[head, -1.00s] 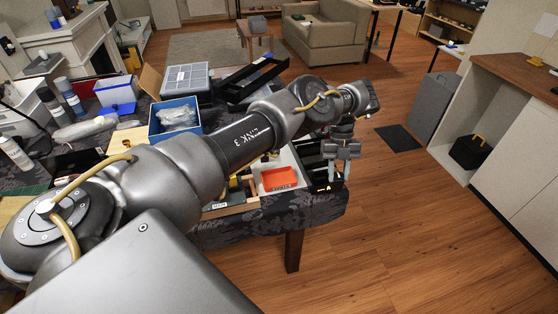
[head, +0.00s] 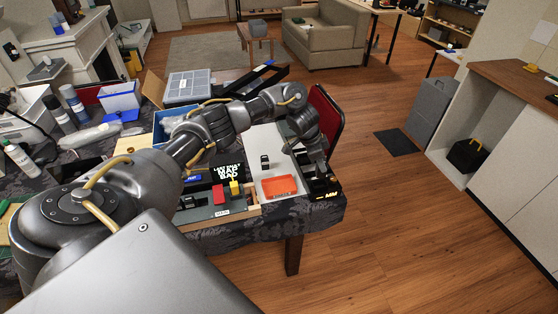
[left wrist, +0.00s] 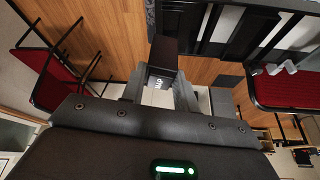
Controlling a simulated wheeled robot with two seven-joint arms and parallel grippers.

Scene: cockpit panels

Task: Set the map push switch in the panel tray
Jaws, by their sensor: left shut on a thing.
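My left gripper (head: 316,164) is at the right end of the table, over the black tray (head: 328,192). In the left wrist view its fingers (left wrist: 158,90) are shut on a dark block with white lettering that seems to read MAP, the map push switch (left wrist: 164,58). In the head view the switch is hard to pick out from the dark gripper and tray. The panel tray (head: 262,141) is pale, with a small black switch (head: 265,161) standing in it and a shallow orange-red tray (head: 279,186) at its front. My right gripper is out of view.
A red chair (head: 327,116) is behind the table's right end. Bottles and boxes crowd the left. Open floor lies to the right.

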